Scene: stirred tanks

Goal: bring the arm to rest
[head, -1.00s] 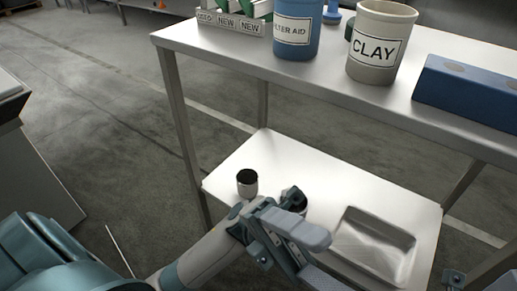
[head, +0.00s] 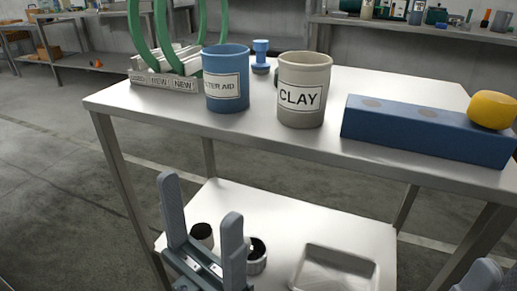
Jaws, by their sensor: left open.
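My left gripper (head: 202,222) is at the bottom of the head view, its two grey fingers pointing up and spread apart with nothing between them. It shows in front of the cart's lower shelf (head: 290,222). Two small cups with dark insides stand on that shelf: one cup (head: 202,236) shows between the fingers, and the other cup (head: 257,258) is partly hidden behind the right finger. Whether the gripper touches either cup cannot be told. A part of my right arm shows at the bottom right corner, with its jaws not clear.
The cart's top (head: 235,128) holds a blue filter aid tub (head: 226,66), a grey CLAY tub (head: 304,75), a blue block (head: 420,130) with a yellow knob (head: 492,108), and a rack (head: 165,78) with green rings. A metal tray (head: 335,268) sits on the lower shelf.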

